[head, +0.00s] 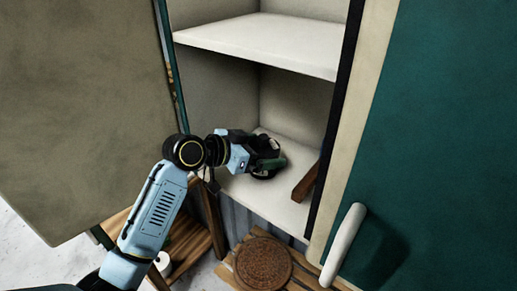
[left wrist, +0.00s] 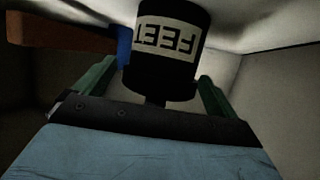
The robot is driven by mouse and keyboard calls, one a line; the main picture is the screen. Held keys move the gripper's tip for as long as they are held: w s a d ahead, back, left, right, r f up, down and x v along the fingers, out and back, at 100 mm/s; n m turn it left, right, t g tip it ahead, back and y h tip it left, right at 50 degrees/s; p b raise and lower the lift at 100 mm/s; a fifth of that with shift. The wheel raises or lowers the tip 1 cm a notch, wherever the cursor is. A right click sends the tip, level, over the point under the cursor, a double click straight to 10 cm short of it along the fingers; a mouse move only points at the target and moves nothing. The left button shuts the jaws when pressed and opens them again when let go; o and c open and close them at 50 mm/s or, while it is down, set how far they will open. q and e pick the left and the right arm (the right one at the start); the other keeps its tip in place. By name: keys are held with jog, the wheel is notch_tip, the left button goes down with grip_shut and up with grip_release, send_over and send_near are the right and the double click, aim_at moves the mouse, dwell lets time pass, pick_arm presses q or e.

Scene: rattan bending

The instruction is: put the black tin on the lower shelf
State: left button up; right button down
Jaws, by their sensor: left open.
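The black tin (left wrist: 165,76) has a white label reading "FEET", upside down in the left wrist view. It is inside the cabinet's lower compartment, where it appears to stand on the lower shelf (head: 246,193). In the head view my left gripper (head: 270,157) reaches into that compartment and mostly hides the tin. My left gripper also shows in the left wrist view (left wrist: 157,95), its green fingers apart on either side of the tin, with a visible gap at the left finger. Contact at the right finger is unclear. My right gripper is not in view.
A wooden piece (head: 305,182) lies on the lower shelf, right of the gripper; a blue thing (left wrist: 124,47) shows beside the tin. The upper shelf (head: 260,41) is above. An open door (head: 80,110) stands left, a green door (head: 450,130) right. A round brown lid (head: 262,263) lies below.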

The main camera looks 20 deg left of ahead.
pick_arm(q)
jog(key=shift+r, duration=0.2)
jog(key=shift+s+a+r, duration=0.1)
jog(key=shift+s+a, duration=0.2)
jog(key=b+v, duration=0.2)
jog(key=v, duration=0.9)
